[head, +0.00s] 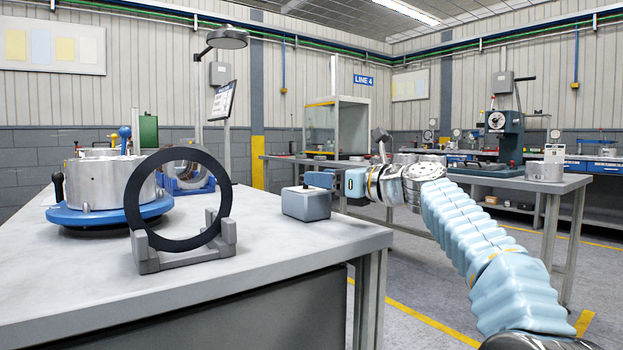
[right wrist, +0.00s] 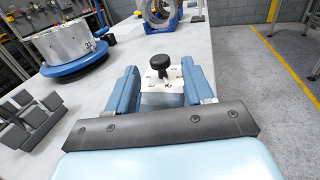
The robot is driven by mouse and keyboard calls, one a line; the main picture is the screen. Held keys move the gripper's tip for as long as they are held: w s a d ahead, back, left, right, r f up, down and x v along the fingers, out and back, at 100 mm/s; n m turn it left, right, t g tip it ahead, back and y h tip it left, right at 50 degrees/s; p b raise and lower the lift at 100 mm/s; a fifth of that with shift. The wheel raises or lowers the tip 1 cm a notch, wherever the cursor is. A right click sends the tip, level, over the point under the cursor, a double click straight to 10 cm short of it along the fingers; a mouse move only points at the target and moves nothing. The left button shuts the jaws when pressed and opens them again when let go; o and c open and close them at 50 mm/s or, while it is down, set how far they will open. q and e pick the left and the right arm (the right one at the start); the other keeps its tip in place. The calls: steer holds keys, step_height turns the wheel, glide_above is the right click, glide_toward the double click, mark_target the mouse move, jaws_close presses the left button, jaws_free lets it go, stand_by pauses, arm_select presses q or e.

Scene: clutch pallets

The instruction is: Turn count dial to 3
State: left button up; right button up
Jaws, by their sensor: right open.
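The count dial is a small grey box (head: 306,203) near the right edge of the near table in the head view. In the right wrist view its black knob (right wrist: 159,64) stands on a pale top plate (right wrist: 162,82) with dark marks, too small to read. My right gripper (head: 319,180) is at the dial box in the head view. In the right wrist view its two blue fingers are open, one on each side of the knob and apart from it. Which mark the knob points to cannot be told. My left gripper is not in view.
A black ring (head: 142,207) stands upright in a grey cradle (head: 185,255) left of the dial. A silver housing (head: 95,182) on a blue round base (head: 105,213) lies farther left. The front of the table (head: 70,290) is clear.

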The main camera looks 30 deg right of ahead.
mark_target(311, 190)
steer(key=shift+x, duration=1.85)
jaws_close()
